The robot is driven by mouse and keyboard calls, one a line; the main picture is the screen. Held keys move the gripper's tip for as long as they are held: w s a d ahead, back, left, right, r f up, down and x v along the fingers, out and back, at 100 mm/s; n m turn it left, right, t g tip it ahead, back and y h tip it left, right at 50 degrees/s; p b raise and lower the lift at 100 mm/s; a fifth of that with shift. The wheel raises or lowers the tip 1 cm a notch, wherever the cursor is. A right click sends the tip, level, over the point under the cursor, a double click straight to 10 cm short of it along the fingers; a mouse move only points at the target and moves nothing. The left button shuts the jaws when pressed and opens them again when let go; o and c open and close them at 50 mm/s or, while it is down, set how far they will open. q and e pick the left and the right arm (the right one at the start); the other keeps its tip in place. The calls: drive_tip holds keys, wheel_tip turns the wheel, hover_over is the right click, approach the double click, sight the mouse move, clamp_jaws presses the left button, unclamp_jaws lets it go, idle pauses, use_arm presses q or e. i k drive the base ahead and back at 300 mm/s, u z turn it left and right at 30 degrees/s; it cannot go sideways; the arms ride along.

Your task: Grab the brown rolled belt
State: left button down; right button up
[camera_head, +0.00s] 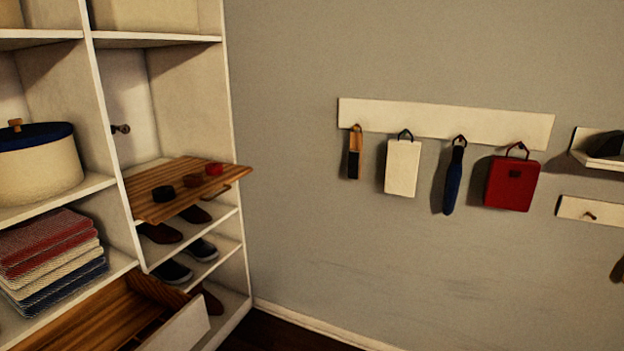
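Neither of my grippers is in view.
The board juts out from the shelves above several shoes (202,249). Folded striped cloths (50,258) and a round box with a blue lid (38,163) are on the left shelves. An open drawer (178,327) sticks out below. A wall rack (445,119) holds hanging items.

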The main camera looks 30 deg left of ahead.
sight(194, 181)
drive_tip(key=u, duration=0.1)
drive_tip(key=i, duration=1.25)
drive_tip(key=u, duration=0.85)
drive_tip(key=i, duration=0.85)
drive_tip(key=u, duration=1.4)
drive_tip(key=i, duration=0.75)
drive_tip(key=u, duration=0.65)
